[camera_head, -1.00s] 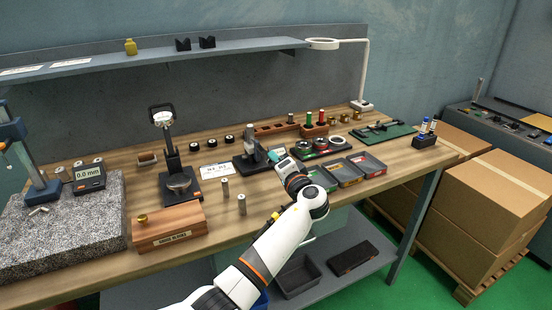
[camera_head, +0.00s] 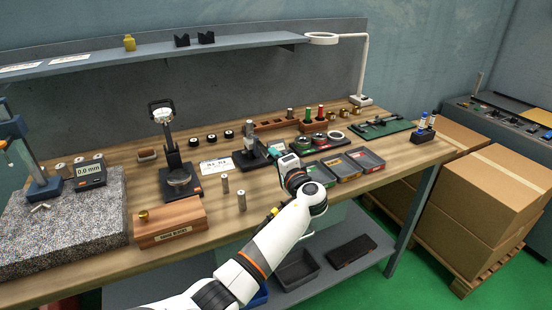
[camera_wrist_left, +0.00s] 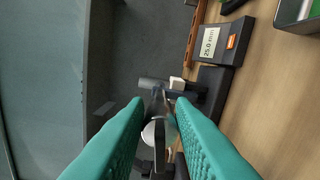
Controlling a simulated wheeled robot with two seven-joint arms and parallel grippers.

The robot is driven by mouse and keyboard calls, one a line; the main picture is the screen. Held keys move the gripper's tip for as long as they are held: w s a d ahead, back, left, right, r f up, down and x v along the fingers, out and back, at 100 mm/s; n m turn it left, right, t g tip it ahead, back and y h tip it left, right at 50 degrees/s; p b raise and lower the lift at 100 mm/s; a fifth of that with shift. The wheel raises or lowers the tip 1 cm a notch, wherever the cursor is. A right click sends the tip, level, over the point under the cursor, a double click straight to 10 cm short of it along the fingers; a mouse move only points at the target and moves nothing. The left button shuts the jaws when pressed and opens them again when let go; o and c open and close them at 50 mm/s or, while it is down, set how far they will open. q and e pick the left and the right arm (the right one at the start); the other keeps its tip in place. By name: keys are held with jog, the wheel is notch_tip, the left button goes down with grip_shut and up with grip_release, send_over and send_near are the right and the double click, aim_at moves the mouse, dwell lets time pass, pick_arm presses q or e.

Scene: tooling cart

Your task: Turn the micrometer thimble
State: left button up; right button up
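The micrometer (camera_head: 250,149) is held upright in a black stand (camera_head: 247,162) in the middle of the bench. My left gripper (camera_head: 268,153) is just right of it, and its teal fingers partly cover it. In the left wrist view the two teal fingers (camera_wrist_left: 160,103) are apart, with the grey and black micrometer parts (camera_wrist_left: 158,88) showing in and beyond the gap. I cannot tell whether a finger touches the thimble. My right gripper is not in view.
Small open trays (camera_head: 342,167) lie right of my left gripper. A dial gauge stand (camera_head: 177,177), a wooden gauge block box (camera_head: 170,222) and two small metal cylinders (camera_head: 241,200) stand to the left. A wooden rack (camera_head: 275,124) is behind.

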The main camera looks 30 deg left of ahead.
pick_arm(q)
jog(key=shift+o, duration=0.4)
jog(key=shift+d, duration=0.1)
jog(key=shift+s+d+f, duration=0.1)
jog(key=shift+s+d, duration=0.1)
jog(key=shift+d, duration=0.05)
jog(key=b+v, duration=0.2)
jog(key=v, duration=0.9)
jog(key=shift+s, duration=0.1)
